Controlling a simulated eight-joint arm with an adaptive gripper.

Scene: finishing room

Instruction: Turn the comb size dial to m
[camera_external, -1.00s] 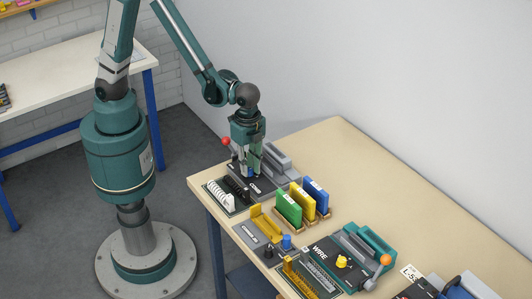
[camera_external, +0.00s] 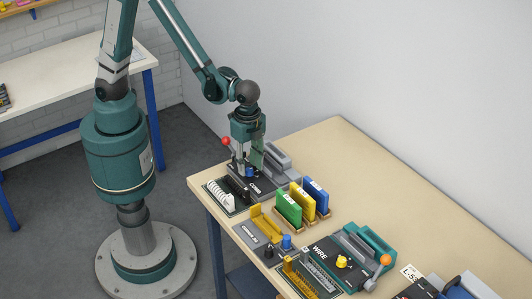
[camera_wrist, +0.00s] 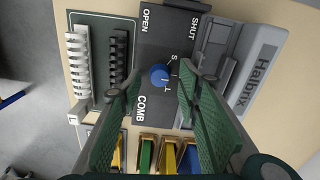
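The comb size dial is a small blue round knob (camera_wrist: 159,75) on the dark panel (camera_wrist: 150,45) of the comb machine, beside the word COMB. An S and an L are printed to its right in the wrist view, with tick marks. I cannot make out which mark it points to. The dial also shows in the external view (camera_external: 249,172). My gripper (camera_wrist: 160,84) is open, its two green-padded fingers on either side of the dial with a gap to each. It also shows above the machine in the external view (camera_external: 249,164).
A red ball-ended lever (camera_external: 226,141) stands close left of my gripper. White and black combs (camera_wrist: 77,60) lie on a tray beside the machine. Green, yellow and blue books (camera_external: 302,200) stand nearby. A WIRE machine (camera_external: 340,255) sits further right. The table's back is clear.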

